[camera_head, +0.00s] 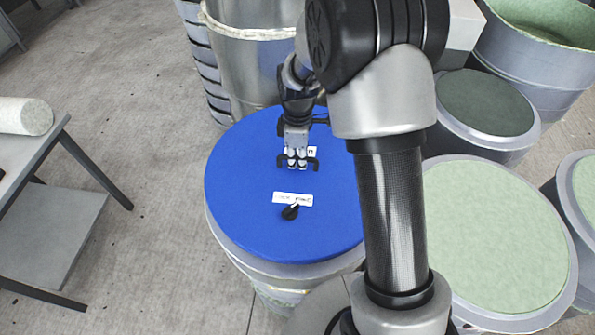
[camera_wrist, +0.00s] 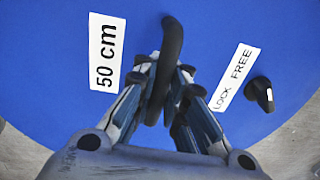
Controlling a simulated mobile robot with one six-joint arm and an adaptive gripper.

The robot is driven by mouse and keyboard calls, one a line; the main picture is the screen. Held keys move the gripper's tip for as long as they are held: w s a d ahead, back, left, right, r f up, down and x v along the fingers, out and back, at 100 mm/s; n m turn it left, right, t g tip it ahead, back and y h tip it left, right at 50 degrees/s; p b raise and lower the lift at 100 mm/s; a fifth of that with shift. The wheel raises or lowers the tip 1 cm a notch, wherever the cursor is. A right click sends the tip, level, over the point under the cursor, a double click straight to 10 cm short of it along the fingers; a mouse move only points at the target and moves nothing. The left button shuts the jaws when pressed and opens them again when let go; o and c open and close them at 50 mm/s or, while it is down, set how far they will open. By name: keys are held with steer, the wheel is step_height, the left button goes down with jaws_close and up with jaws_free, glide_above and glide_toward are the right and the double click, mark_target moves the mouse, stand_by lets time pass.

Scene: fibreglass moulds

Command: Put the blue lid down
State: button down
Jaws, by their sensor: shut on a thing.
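The blue lid (camera_head: 245,190) is a large round disc over a grey drum (camera_head: 285,272) in the head view, and it fills most of the wrist view (camera_wrist: 45,75). Its black handle (camera_wrist: 171,45) stands up between my fingers. My gripper (camera_head: 297,163) is shut on this handle near the lid's middle, and the wrist view shows the fingers (camera_wrist: 162,85) on both sides of it. A black knob (camera_head: 290,212) sits on the lid beside a white "LOCK FREE" label (camera_head: 293,199). A "50 cm" label (camera_wrist: 106,52) lies near the handle. I cannot tell whether the lid touches the drum.
A pale green-topped drum (camera_head: 495,235) and a dark green-topped drum (camera_head: 485,102) stand to the right. A tall grey drum (camera_head: 245,60) stands behind the lid. A grey table (camera_head: 60,155) with a pale roll (camera_head: 25,116) is at left. The floor between is clear.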

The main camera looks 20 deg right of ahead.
mark_target(297, 167)
steer(key=shift+w+f+b, duration=0.1)
steer(key=shift+f+b, duration=0.45)
steer(key=shift+f, duration=1.7)
steer(key=shift+r, duration=0.1)
steer(key=c, duration=2.1)
jaws_free()
steer(key=shift+c, duration=0.2)
steer(key=o, duration=0.5)
steer(key=shift+o, duration=0.2)
